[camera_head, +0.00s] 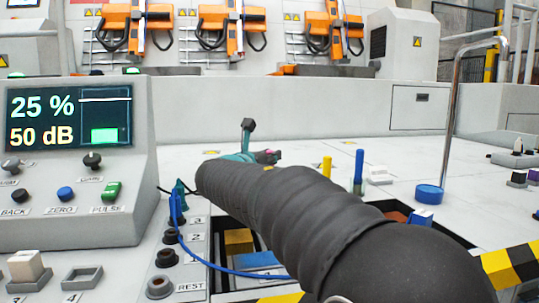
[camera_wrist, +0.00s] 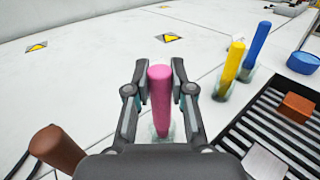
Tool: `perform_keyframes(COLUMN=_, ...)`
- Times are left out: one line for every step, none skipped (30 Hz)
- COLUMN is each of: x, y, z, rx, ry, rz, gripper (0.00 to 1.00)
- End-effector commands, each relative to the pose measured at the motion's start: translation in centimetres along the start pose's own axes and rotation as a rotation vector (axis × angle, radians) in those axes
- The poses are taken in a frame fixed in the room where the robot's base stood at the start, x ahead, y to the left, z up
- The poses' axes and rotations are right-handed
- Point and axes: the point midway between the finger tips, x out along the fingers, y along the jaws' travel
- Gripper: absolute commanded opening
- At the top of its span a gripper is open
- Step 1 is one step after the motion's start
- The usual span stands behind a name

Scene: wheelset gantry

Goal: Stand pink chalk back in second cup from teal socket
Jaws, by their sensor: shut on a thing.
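The pink chalk (camera_wrist: 160,98) stands between the two fingers of my gripper (camera_wrist: 160,88) in the wrist view, and the fingers are shut on it. Its lower end is at a small clear cup (camera_wrist: 170,133); I cannot tell whether it is inside or just above. In the head view only a bit of pink chalk (camera_head: 269,155) shows past my arm. A yellow chalk (camera_wrist: 235,62) and a blue chalk (camera_wrist: 255,50) stand upright in clear cups to the right. A teal piece (camera_head: 180,188) sits at the far end of the numbered row; I cannot confirm it is the teal socket.
A slatted tray (camera_wrist: 262,128) with an orange block (camera_wrist: 295,107) and a grey block (camera_wrist: 263,163) lies right of my gripper. A brown cylinder (camera_wrist: 57,148) is at lower left. A blue dish (camera_head: 428,194) stands right of the chalks. The white surface beyond is mostly clear.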

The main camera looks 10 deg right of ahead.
Motion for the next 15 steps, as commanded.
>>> perform_keyframes(x=0.0, y=0.0, z=-0.39, rx=0.0, ry=0.0, rz=0.0, gripper=0.0)
perform_keyframes(x=0.0, y=0.0, z=-0.47, rx=0.0, ry=0.0, rz=0.0, gripper=0.0)
perform_keyframes(x=0.0, y=0.0, z=-0.55, rx=0.0, ry=0.0, rz=0.0, gripper=0.0)
perform_keyframes(x=0.0, y=0.0, z=-0.58, rx=0.0, ry=0.0, rz=0.0, gripper=0.0)
perform_keyframes(x=0.0, y=0.0, z=-0.61, rx=0.0, ry=-0.001, rz=0.0, gripper=0.0)
perform_keyframes(x=0.0, y=0.0, z=-0.62, rx=0.0, ry=-0.001, rz=0.0, gripper=0.0)
perform_keyframes(x=0.0, y=0.0, z=-0.61, rx=0.0, ry=-0.001, rz=0.0, gripper=0.0)
perform_keyframes(x=0.0, y=0.0, z=-0.6, rx=0.0, ry=-0.001, rz=0.0, gripper=0.0)
perform_keyframes(x=0.0, y=0.0, z=-0.59, rx=0.0, ry=-0.001, rz=0.0, gripper=0.0)
perform_keyframes(x=0.0, y=0.0, z=-0.58, rx=0.0, ry=-0.001, rz=0.0, gripper=0.0)
perform_keyframes(x=0.0, y=0.0, z=-0.58, rx=0.0, ry=-0.001, rz=0.0, gripper=0.0)
perform_keyframes(x=0.0, y=0.0, z=-0.58, rx=0.0, ry=-0.001, rz=0.0, gripper=0.0)
perform_keyframes(x=0.0, y=0.0, z=-0.58, rx=0.0, ry=-0.001, rz=0.0, gripper=0.25)
perform_keyframes(x=0.0, y=0.0, z=-0.58, rx=0.0, ry=-0.001, rz=0.0, gripper=0.32)
perform_keyframes(x=0.0, y=0.0, z=-0.57, rx=0.0, ry=-0.001, rz=0.0, gripper=0.42)
